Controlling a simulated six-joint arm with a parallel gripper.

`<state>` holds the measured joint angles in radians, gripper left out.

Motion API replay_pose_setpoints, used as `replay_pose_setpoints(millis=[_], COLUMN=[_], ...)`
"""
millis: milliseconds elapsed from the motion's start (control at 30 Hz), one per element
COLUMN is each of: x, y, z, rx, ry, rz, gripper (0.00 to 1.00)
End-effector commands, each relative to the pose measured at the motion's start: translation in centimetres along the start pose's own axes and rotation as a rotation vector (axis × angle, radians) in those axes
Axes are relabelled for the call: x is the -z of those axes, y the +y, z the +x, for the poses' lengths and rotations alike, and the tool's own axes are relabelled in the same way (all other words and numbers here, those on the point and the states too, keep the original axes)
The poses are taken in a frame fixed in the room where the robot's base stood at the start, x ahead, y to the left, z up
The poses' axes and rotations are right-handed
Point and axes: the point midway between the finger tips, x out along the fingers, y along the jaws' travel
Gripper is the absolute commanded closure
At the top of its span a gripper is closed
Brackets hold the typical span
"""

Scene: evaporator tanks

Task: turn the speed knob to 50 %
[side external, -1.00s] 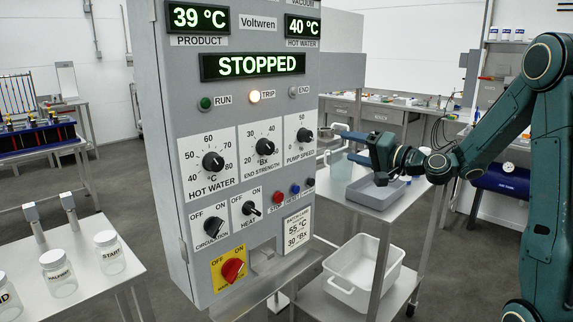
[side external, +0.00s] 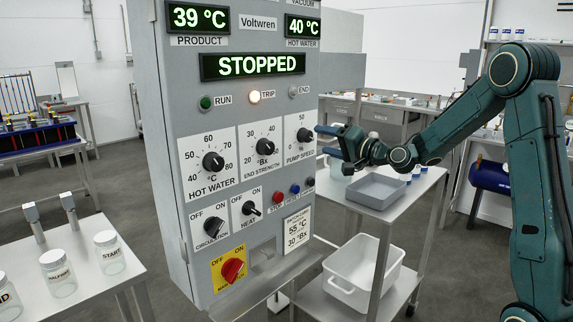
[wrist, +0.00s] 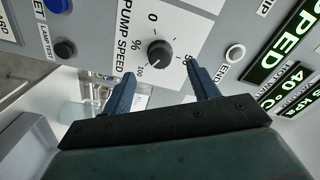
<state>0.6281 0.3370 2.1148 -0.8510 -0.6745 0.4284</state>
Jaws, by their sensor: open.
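The speed knob (side external: 305,134) is a small black knob on a white plate marked PUMP SPEED, at the right of the grey panel. In the wrist view the knob (wrist: 160,53) sits between the marks 0, 50 and 100; a pale line on it seems to point toward 100. My gripper (side external: 326,141) is open and empty, just right of the knob and apart from it. In the wrist view its two blue fingers (wrist: 160,72) stand spread to either side of the knob, tips short of it.
The panel display (side external: 254,66) reads STOPPED and the TRIP lamp (side external: 254,97) is lit. The END STRENGTH knob (side external: 265,146) is left of the speed knob. Red, blue and black buttons (side external: 295,189) lie below. A cart with a grey tray (side external: 375,191) stands under my gripper.

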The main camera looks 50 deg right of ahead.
Motion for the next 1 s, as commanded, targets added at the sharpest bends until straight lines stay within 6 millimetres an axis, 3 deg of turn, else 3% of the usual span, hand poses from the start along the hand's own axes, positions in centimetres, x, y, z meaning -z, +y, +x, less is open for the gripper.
replay_pose_setpoints(millis=[400, 900, 1000], x=[-0.1, 0.0, 0.0], y=[0.0, 0.0, 0.0], z=[4.8, 5.7, 5.7], rx=[0.001, 0.000, 0.000], ry=[-0.001, 0.000, 0.000], rz=[0.000, 0.001, 0.001], gripper=[0.40, 0.40, 0.60])
